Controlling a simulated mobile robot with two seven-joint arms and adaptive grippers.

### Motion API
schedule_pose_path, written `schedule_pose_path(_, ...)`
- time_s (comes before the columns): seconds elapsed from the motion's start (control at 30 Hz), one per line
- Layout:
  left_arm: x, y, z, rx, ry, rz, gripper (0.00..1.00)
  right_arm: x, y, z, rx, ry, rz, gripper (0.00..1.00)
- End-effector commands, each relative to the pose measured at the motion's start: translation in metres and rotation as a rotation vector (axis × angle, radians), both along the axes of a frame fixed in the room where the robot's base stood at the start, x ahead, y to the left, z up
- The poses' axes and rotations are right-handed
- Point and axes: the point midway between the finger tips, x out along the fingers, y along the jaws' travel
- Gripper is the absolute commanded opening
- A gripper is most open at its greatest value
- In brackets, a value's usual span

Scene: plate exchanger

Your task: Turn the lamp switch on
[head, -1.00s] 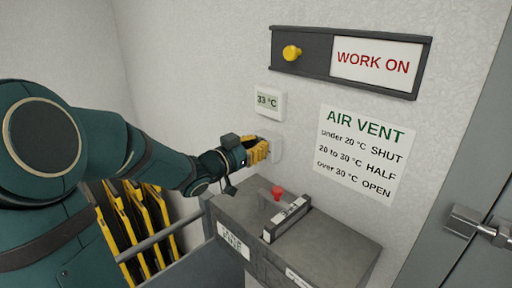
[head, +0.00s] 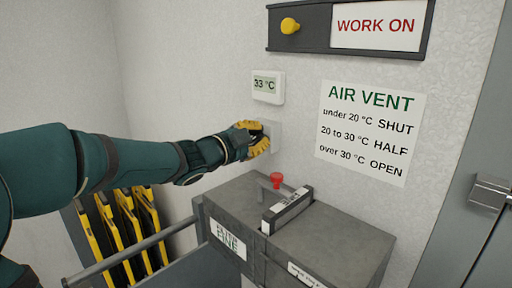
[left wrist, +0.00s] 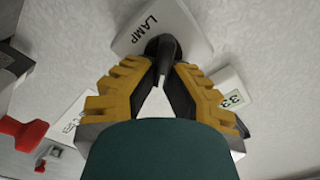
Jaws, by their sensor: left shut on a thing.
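The lamp switch is a pale plate (head: 275,133) on the wall, below the thermometer display. In the left wrist view the plate (left wrist: 190,35) bears the word LAMP, and a dark lever (left wrist: 165,58) sticks out of it. My left gripper (head: 262,139), with yellow fingers, is at the plate. In the left wrist view the gripper's fingertips (left wrist: 165,75) are shut on the lever from both sides. In the head view the fingers hide the lever. My right gripper is in neither view.
A thermometer display (head: 268,86) reads 33 °C. Below stands a grey box (head: 330,230) with a red knob (head: 277,180). Yellow-edged plates (head: 128,225) stand lower left.

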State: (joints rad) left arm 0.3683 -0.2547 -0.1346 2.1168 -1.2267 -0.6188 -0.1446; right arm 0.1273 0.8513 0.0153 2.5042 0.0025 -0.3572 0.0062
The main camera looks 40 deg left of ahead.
Motion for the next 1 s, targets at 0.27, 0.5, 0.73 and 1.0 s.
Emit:
schedule_pose_path(0.27, 0.001, -0.002, -0.008, 0.260, -0.022, 0.001, 0.00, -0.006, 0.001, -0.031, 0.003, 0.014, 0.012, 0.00)
schedule_pose_path(0.5, 0.000, -0.002, -0.009, 0.460, -0.039, 0.003, 0.00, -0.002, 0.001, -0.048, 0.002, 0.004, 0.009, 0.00)
schedule_pose_path(0.73, 0.000, -0.002, -0.010, 0.596, -0.053, 0.005, 0.00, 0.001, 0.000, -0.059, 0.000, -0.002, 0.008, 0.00)
schedule_pose_path(1.0, 0.000, -0.002, -0.009, 0.676, -0.059, 0.006, 0.00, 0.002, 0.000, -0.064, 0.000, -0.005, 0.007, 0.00)
